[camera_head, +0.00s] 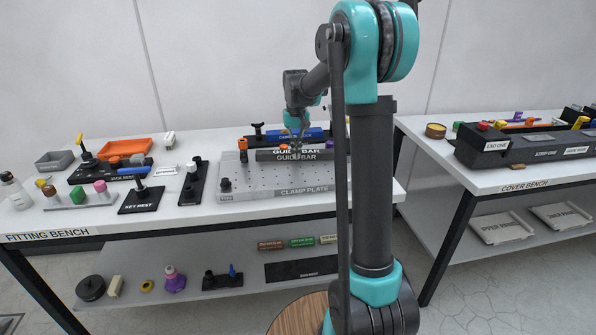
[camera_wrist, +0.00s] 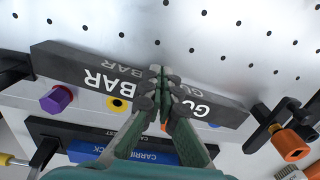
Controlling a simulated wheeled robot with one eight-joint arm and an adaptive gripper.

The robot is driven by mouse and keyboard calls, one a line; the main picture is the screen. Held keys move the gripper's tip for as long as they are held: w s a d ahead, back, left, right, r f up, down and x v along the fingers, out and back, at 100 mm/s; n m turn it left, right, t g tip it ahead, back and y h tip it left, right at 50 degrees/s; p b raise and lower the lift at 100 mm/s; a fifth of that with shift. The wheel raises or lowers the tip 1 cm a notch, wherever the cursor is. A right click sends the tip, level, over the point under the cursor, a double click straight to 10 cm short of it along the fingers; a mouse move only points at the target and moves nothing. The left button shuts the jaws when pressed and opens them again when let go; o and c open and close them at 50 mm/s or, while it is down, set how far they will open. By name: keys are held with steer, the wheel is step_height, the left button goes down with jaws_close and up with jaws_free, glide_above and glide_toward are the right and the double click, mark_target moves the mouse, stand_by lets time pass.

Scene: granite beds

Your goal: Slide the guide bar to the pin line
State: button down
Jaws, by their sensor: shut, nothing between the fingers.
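The dark guide bar (camera_head: 265,155) lies on the pale perforated clamp plate (camera_head: 250,182), towards its back edge. In the wrist view the guide bar (camera_wrist: 65,66) runs slightly tilted across the picture, with holes of the clamp plate (camera_wrist: 215,30) above it. My gripper (camera_head: 296,142) is at the middle of the bar. In the wrist view my gripper (camera_wrist: 160,76) has its fingertips together, in front of part of the bar's lettering. I cannot tell whether the fingertips touch the bar. I cannot make out a marked pin line.
An orange-topped clamp (camera_head: 243,148) stands by the bar's left end. A blue block (camera_head: 300,134) lies behind the bar. In the wrist view a purple knob (camera_wrist: 57,98) and an orange knob (camera_wrist: 290,145) are close to the bar.

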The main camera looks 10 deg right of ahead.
steer(key=shift+w, duration=0.3)
steer(key=shift+w, duration=0.3)
steer(key=shift+s, duration=0.4)
steer(key=shift+r, duration=2.5)
